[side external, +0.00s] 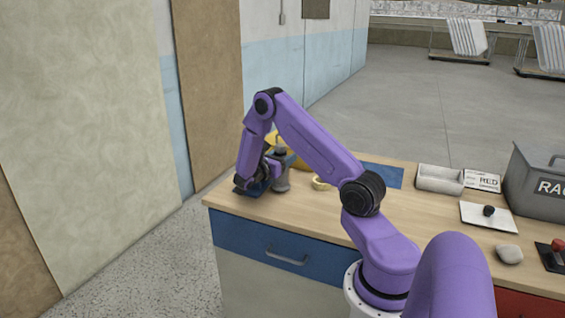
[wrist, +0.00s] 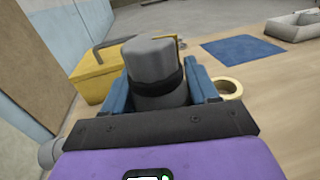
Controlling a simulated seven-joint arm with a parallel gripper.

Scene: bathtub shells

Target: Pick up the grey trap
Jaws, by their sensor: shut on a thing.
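The grey trap (wrist: 153,62) is a grey, rounded cylinder with a dark band round it, in the middle of the wrist view. It also shows in the side view (side external: 281,178) at the far left end of the worktop. My gripper (wrist: 160,88) has its blue fingers on either side of the trap and is shut on it. In the side view my gripper (side external: 270,172) is low over the worktop. The trap's lower part is hidden in the wrist view, and I cannot tell whether it touches the wood.
A yellow box (wrist: 97,80) stands behind left of the trap, with a grey bar on it. A cream ring (wrist: 230,88) lies close on the right. A blue mat (wrist: 242,48) and a grey tray (side external: 440,180) lie farther right. The worktop's left edge is near.

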